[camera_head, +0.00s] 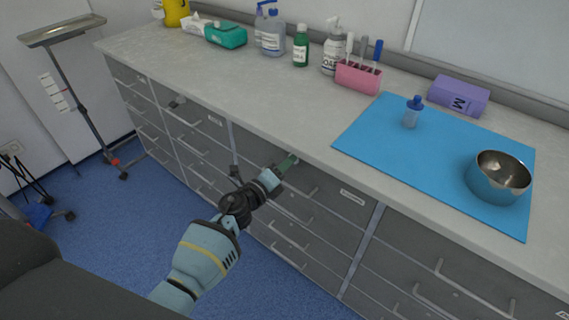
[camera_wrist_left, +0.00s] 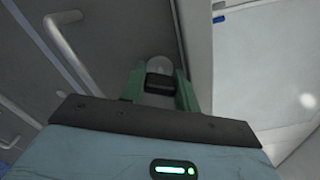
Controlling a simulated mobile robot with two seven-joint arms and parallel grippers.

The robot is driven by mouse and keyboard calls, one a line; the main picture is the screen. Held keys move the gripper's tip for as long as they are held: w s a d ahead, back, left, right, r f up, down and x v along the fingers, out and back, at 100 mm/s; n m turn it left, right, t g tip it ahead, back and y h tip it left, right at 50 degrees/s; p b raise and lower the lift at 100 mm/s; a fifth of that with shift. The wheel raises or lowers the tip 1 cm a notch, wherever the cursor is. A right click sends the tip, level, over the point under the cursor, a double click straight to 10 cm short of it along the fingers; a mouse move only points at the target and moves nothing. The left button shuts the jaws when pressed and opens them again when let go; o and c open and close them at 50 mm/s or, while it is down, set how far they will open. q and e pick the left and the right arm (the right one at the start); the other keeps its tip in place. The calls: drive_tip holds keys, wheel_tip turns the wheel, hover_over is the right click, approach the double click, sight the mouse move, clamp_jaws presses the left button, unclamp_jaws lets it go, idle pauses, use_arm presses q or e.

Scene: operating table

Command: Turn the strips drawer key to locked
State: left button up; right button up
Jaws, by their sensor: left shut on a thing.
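My left gripper (camera_head: 288,164) reaches the top drawer front (camera_head: 322,190) just under the counter edge. In the left wrist view its two green fingers (camera_wrist_left: 160,90) are closed around a small black key head (camera_wrist_left: 159,84). A round pale lock face (camera_wrist_left: 161,64) shows just beyond the key, on the grey drawer front (camera_wrist_left: 118,45). Which way the key is turned is hard to tell. In the head view the key is hidden by the gripper. My right gripper is not in view.
A blue mat (camera_head: 440,165) on the counter holds a steel bowl (camera_head: 498,178) and a small bottle (camera_head: 412,112). Bottles, boxes and a pink holder (camera_head: 358,77) line the wall. Drawer handles (camera_head: 290,250) stick out below. A tray stand (camera_head: 62,28) stands at left; the blue floor is open.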

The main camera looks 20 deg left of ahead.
use_arm(q)
drive_tip(key=n+p, duration=0.1)
drive_tip(key=n, duration=0.2)
drive_tip(key=shift+n, duration=1.1)
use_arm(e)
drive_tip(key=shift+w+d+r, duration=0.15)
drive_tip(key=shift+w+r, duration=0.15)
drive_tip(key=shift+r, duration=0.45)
use_arm(q)
drive_tip(key=shift+n, duration=0.3)
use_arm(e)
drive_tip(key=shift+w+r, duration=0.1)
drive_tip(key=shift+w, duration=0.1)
use_arm(q)
drive_tip(key=o, duration=1)
drive_tip(key=shift+r, duration=0.1)
